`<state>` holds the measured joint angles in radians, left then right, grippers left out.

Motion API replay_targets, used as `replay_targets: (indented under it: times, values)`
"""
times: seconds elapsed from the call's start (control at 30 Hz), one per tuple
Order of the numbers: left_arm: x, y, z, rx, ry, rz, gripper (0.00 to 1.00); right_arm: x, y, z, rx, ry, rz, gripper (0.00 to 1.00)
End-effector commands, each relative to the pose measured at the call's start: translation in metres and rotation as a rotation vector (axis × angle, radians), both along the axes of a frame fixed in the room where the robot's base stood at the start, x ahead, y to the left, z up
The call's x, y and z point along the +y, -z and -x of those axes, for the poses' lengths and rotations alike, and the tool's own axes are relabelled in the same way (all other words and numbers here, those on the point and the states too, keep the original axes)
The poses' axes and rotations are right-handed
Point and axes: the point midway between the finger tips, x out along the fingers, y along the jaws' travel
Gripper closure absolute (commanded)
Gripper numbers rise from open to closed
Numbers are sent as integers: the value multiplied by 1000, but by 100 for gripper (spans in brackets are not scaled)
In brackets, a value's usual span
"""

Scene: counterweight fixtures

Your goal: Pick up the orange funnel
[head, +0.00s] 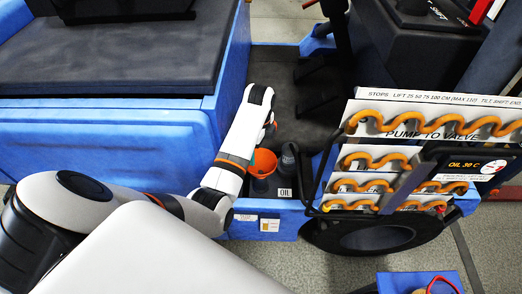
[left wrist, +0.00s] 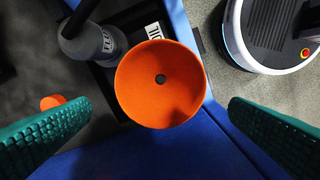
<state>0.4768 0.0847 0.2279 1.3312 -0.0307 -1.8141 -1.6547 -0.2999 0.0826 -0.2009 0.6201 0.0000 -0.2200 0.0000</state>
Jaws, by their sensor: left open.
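The orange funnel (head: 262,163) stands on the blue-edged bench floor, just right of my left forearm in the head view. In the left wrist view the funnel (left wrist: 160,85) shows as a wide round orange cone with a small dark hole in its middle. My left gripper (left wrist: 158,106) is open, with its green padded fingers to the left and right of the funnel, apart from it. In the head view the fingers of this gripper are hidden by its own wrist. My right gripper is not in view.
A dark bottle (head: 289,160) stands close beside the funnel, with an OIL label (head: 284,193) near it. A rack with orange coiled hoses (head: 430,125) is to the right. A blue cabinet (head: 110,135) with a dark top is to the left. A small orange thing (left wrist: 52,102) shows near the left finger.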

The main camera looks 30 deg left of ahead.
Motion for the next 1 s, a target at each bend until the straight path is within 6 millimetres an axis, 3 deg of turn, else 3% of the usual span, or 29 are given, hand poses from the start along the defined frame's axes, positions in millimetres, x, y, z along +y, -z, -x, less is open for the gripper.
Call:
replay_targets:
  times: [0.3, 0.53, 0.8, 1.0]
  values:
    - [-1, 54, 1, 2, 0, 2, 0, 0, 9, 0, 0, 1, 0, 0]
    - [-2, 72, 1, 3, 0, 1, 0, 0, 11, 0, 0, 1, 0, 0]
    - [-5, 110, 0, 1, -1, 1, 0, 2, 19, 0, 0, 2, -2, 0]
    - [-4, 115, 0, 0, 0, -1, 0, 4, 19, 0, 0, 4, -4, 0]
